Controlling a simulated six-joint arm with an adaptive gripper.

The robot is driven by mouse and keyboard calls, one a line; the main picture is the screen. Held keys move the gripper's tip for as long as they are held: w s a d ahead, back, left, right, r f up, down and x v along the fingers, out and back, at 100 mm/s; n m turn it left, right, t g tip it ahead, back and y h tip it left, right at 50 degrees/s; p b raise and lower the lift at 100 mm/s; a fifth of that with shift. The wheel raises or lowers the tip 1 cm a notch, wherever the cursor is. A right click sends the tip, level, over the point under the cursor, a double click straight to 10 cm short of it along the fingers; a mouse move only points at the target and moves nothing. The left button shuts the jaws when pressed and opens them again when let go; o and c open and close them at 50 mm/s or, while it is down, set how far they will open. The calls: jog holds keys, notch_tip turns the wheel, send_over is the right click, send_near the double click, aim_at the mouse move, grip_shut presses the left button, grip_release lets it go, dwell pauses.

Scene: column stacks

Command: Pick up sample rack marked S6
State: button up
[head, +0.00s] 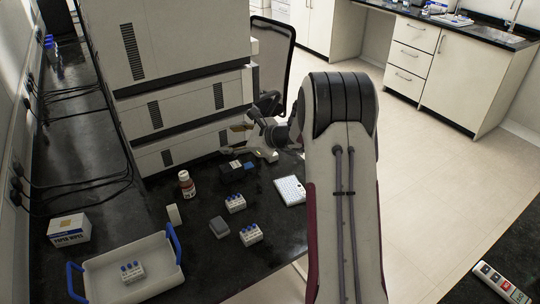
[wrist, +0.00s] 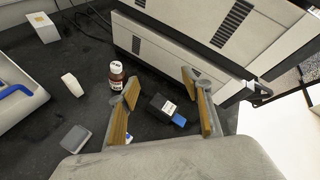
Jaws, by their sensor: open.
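Three small white racks with blue-capped tubes show in the head view. One rack (head: 235,204) stands mid-bench, another rack (head: 250,236) is nearer the front, and a third rack (head: 132,273) lies in the white tray. Their markings are too small to read, so I cannot tell which is S6. My gripper (wrist: 162,88) is open and empty above the bench beside the white stacked equipment; in the head view it shows (head: 258,147) partly behind my arm. In the wrist view, only a small blue-and-white bit shows behind the left finger.
A black block with a blue part (wrist: 167,108) lies below the open fingers. A brown bottle (head: 186,184), grey block (head: 219,227), white keypad-like plate (head: 290,190) and blue-handled tray (head: 97,264) are around. The stacked equipment (head: 185,95) rises behind.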

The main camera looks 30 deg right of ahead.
jog(key=d+f+m+h, duration=0.2)
jog(key=d+f+m, duration=0.1)
jog(key=d+f, duration=0.2)
jog(key=d+f+m+t+h, duration=0.1)
jog(key=d+f+m, duration=0.3)
jog(key=d+f, duration=0.2)
jog(key=w+d+f+m+h, duration=0.1)
jog(key=d+f+m+h, duration=0.1)
jog(key=d+f, duration=0.4)
jog(key=shift+d+m+t+h, duration=0.35)
jog(key=shift+d+m, duration=0.35)
jog(key=shift+d, duration=0.6)
jog(key=shift+w, duration=0.1)
jog(key=shift+x, duration=1.15)
jog(key=shift+f, duration=0.1)
jog(key=shift+x, duration=2.6)
jog(key=c, duration=1.2)
